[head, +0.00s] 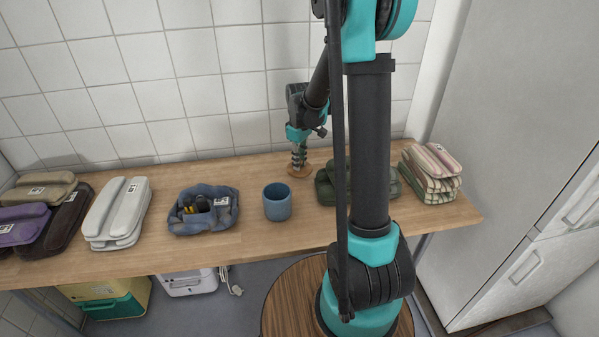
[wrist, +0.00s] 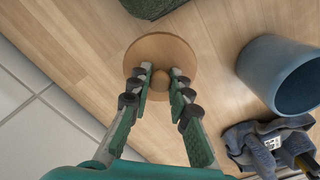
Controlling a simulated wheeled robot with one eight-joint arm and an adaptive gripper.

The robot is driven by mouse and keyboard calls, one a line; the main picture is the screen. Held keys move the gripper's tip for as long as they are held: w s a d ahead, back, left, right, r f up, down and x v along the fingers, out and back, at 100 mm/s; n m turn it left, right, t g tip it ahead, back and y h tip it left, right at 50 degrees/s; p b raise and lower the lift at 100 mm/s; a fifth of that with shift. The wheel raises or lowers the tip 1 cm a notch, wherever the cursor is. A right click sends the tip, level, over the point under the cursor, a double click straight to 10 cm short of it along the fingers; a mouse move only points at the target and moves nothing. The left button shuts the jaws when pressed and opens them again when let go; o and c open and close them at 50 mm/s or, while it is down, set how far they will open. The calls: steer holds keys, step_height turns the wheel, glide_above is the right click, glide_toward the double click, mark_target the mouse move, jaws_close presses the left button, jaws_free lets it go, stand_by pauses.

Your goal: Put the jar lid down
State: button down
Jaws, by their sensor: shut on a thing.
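The jar lid (wrist: 178,47) is a round, flat wooden disc with a small round knob on top. In the wrist view my gripper (wrist: 160,80) has its two fingers on either side of the knob, shut on it. In the head view the lid (head: 300,171) lies at or just above the wooden table, behind the blue cup, with my gripper (head: 299,160) upright over it. I cannot tell for sure whether the lid touches the tabletop.
A blue cup (head: 277,203) stands just in front of the lid. A dark green folded bundle (head: 329,187) is close on the right. A blue cloth holder (head: 187,224) with tools, a white bundle (head: 117,212) and a striped stack (head: 432,172) also lie on the table (head: 256,242).

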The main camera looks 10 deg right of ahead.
steer(key=shift+f, duration=2.35)
steer(key=shift+f, duration=0.1)
steer(key=c, duration=1.4)
jaws_free()
step_height(320, 180, up, 12)
steer(key=shift+f, duration=0.1)
steer(key=shift+s+r, duration=0.2)
steer(key=s+d+f+m+t, duration=0.1)
steer(key=s+f+m, duration=0.1)
steer(key=s, duration=0.5)
steer(key=s+d+f+m+t, duration=0.1)
steer(key=s+m, duration=0.3)
steer(key=s, duration=0.4)
steer(key=s+d+f+m+t, duration=0.2)
steer(key=s+f+m, duration=0.1)
steer(key=s, duration=0.4)
steer(key=shift+s, duration=0.35)
